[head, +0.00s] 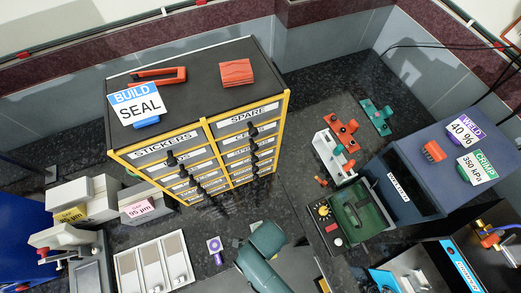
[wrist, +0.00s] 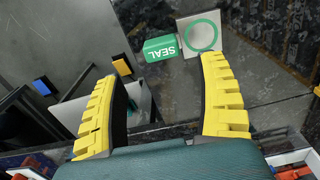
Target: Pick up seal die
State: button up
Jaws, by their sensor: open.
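The seal die shows in the wrist view as a green block (wrist: 161,48) marked SEAL, joined to or touching a pale square plate with a green ring (wrist: 201,34). It lies on the dark speckled counter. My gripper (wrist: 163,70) is open, its two yellow ribbed fingers spread wide with nothing between them. The die is just beyond the fingertips, in line with the gap and toward the right finger. In the head view my teal arm end is at the bottom centre, and I cannot clearly make out the die beside it.
A yellow-edged drawer cabinet (head: 197,140) stands behind my arm. A purple-marked tool (head: 215,250) and a tray with pale panels (head: 153,267) lie left of it. A green press-like device (head: 357,210) stands to the right. A grey panel (wrist: 60,40) fills the wrist view's upper left.

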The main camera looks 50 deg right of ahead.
jog(key=f, duration=0.3)
jog(key=w+a+f+b, duration=0.1)
jog(key=shift+w+a+f, duration=0.1)
jog(key=shift+f, duration=0.3)
jog(key=c, duration=1)
